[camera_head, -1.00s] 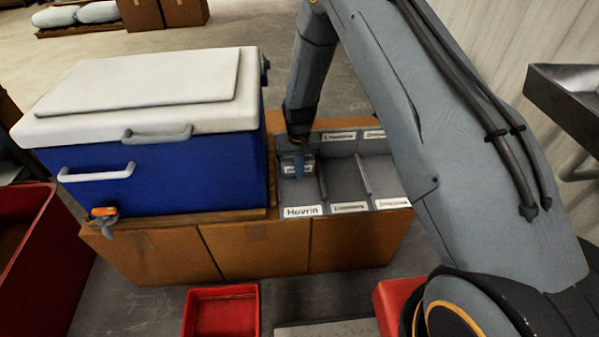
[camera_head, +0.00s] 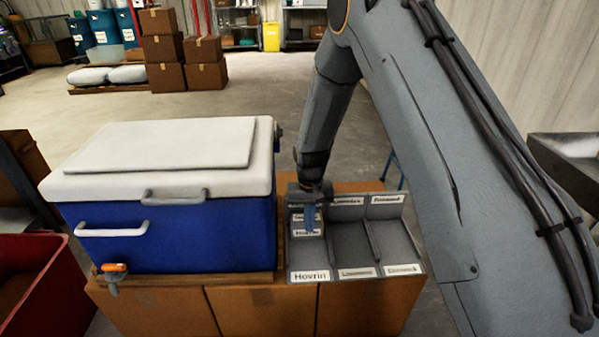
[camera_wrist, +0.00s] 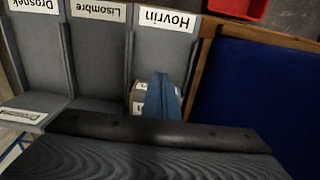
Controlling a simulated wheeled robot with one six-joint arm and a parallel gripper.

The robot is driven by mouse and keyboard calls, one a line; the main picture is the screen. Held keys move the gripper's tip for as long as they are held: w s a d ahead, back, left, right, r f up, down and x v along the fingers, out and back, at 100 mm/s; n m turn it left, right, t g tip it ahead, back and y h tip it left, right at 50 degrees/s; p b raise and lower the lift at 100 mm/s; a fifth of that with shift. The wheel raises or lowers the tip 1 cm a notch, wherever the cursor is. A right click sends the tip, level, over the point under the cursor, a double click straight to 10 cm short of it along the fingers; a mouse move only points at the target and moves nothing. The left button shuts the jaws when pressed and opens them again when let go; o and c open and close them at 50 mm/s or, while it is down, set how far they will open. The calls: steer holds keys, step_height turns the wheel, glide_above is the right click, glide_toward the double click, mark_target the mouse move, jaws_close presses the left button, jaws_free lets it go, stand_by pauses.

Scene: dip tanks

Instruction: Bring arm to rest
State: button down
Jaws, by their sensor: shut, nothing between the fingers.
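My gripper (camera_head: 310,217) hangs down at the end of my arm, over the left compartment of a grey divided tray (camera_head: 345,243). Its blue fingers are shut. In the wrist view the gripper (camera_wrist: 161,97) shows as a narrow blue shape in front of a small labelled box (camera_wrist: 140,95). That box also shows in the head view (camera_head: 305,235), inside the compartment labelled "Hovrin" (camera_head: 310,276). I cannot tell whether the fingertips touch the box. The other tray compartments that show look empty.
A blue cooler (camera_head: 180,230) with a white lid stands close left of the tray. Both rest on brown cardboard boxes (camera_head: 265,310). A red bin (camera_head: 40,290) is at far left, a metal basin (camera_head: 570,150) at right. Open floor lies behind.

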steer(key=s+d+r+p, duration=0.2)
steer(key=s+d+r, duration=0.3)
steer(key=r, duration=0.4)
steer(key=s+d+r+p, duration=0.2)
steer(key=s+r, duration=0.5)
steer(key=r, duration=0.2)
steer(key=s+d+r+p, duration=0.1)
steer(key=s+d+r, duration=0.1)
steer(key=s+r, duration=0.3)
steer(key=s+d+r+p, duration=0.2)
steer(key=s+r, duration=0.3)
steer(key=s, duration=0.7)
steer(key=shift+d, duration=0.65)
steer(key=shift+s+d, duration=0.1)
